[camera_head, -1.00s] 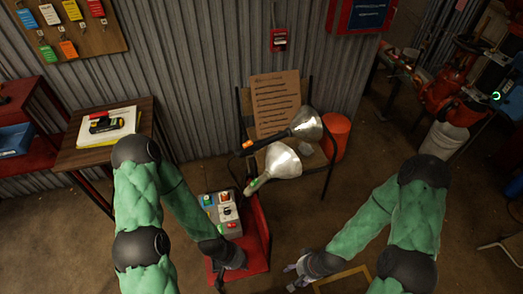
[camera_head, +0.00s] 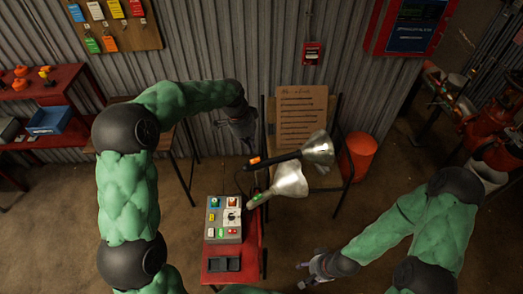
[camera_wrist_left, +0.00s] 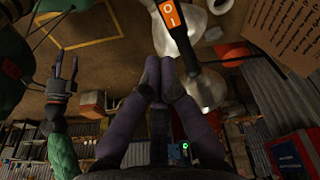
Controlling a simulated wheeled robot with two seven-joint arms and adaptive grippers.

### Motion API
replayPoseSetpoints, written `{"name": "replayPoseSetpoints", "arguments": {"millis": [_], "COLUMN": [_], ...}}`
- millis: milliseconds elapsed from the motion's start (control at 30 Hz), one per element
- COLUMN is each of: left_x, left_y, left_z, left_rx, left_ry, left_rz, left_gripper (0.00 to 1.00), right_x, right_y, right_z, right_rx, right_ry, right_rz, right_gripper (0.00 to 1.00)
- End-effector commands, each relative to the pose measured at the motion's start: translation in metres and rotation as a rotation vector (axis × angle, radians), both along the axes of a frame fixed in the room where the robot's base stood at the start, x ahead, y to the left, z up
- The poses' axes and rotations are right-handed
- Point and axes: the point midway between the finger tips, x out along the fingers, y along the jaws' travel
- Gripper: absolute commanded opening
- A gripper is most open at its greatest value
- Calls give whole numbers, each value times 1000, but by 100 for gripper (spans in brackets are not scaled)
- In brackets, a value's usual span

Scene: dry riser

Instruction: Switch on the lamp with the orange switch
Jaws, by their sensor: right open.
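The lamp with the orange switch (camera_head: 254,160) has a black handle and a metal reflector (camera_head: 318,148). In the left wrist view the orange switch (camera_wrist_left: 173,14), marked O and I, shows at the top, just beyond my fingertips. A second lamp (camera_head: 290,181) with a green switch lies in front of it. My left gripper (camera_head: 250,146) is above and left of the orange switch in the head view. In the left wrist view its fingers (camera_wrist_left: 159,62) are together, with nothing between them. My right gripper (camera_head: 302,275) is open and empty, low in the head view.
A grey control box (camera_head: 224,219) with coloured buttons stands on a red stand (camera_head: 218,277) left of the lamps. A text board (camera_head: 301,115) stands behind them, with an orange bucket (camera_head: 358,158) to the right. A corrugated wall closes the back.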

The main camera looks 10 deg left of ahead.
Motion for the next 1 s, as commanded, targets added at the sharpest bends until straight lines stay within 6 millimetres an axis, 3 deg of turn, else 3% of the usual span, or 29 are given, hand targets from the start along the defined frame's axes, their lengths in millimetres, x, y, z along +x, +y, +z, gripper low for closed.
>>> {"name": "replayPoseSetpoints", "arguments": {"millis": [33,100,200,567,767,1000], "left_x": [2,4,4,4,5,9], "left_y": [3,7,9,9,7,0], "left_z": [16,29,38,38,21,-22], "left_rx": [10,20,28,28,28,27], "left_ry": [-8,-12,-14,-14,-10,-10], "left_rz": [-20,-43,-61,-63,-63,-63], "left_gripper": [0,0,0,0,0,0], "right_x": [0,0,0,0,0,0], "right_y": [0,0,0,0,0,0], "right_z": [3,4,5,4,0,-11], "right_rx": [0,0,0,0,0,0], "right_ry": [0,1,1,1,1,1], "right_rz": [0,0,0,0,0,0], "right_gripper": [57,57,57,57,57,57]}}
